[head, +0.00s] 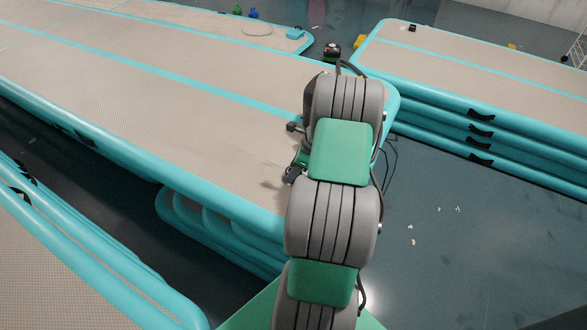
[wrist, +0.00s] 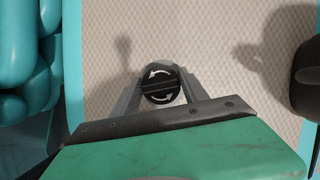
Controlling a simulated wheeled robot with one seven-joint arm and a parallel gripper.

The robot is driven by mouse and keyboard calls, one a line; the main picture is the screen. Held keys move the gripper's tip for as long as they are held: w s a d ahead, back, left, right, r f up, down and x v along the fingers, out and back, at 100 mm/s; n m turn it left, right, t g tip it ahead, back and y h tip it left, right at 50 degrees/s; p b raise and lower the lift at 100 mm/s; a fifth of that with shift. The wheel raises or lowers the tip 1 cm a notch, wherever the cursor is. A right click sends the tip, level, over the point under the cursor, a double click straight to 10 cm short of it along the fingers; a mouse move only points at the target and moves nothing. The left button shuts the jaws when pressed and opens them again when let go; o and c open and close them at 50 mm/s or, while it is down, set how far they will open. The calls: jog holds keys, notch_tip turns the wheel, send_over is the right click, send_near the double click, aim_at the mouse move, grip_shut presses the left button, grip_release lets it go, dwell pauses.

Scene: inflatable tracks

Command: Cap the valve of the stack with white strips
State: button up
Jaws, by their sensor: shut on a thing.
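In the wrist view my gripper (wrist: 161,77) is shut on a round black cap (wrist: 158,97) with two white curved arrows on its face. The cap is held between the two grey fingers, above a beige textured track top. In the head view my arm reaches over the near right end of the large middle stack (head: 150,105), which has a beige top, teal sides and a teal stripe. My gripper is mostly hidden behind the arm there. No valve can be made out in either view. I cannot tell which stack has white strips.
Another stack (head: 490,95) with black handles stands at the right. A further stack (head: 60,265) lies at the lower left. Dark floor (head: 460,250) with small white scraps is open at the right. A black device (head: 332,50) stands beyond the arm.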

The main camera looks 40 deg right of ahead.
jog(key=n, duration=0.2)
jog(key=shift+n+g+y, duration=0.3)
jog(key=shift+y, duration=0.1)
jog(key=n+g, duration=0.1)
jog(key=n, duration=0.3)
jog(key=shift+f+y, duration=0.1)
jog(key=shift+y, duration=0.3)
jog(key=shift+n+g, duration=0.4)
jog(key=shift+n, duration=0.2)
jog(key=n+g, duration=0.1)
jog(key=n, duration=0.3)
jog(key=shift+g+b, duration=0.3)
jog(key=shift+g, duration=0.1)
jog(key=o, duration=1.4)
jog(key=p+v, duration=0.2)
jog(key=v, duration=0.6)
jog(key=shift+d, duration=0.1)
jog(key=shift+f, duration=0.1)
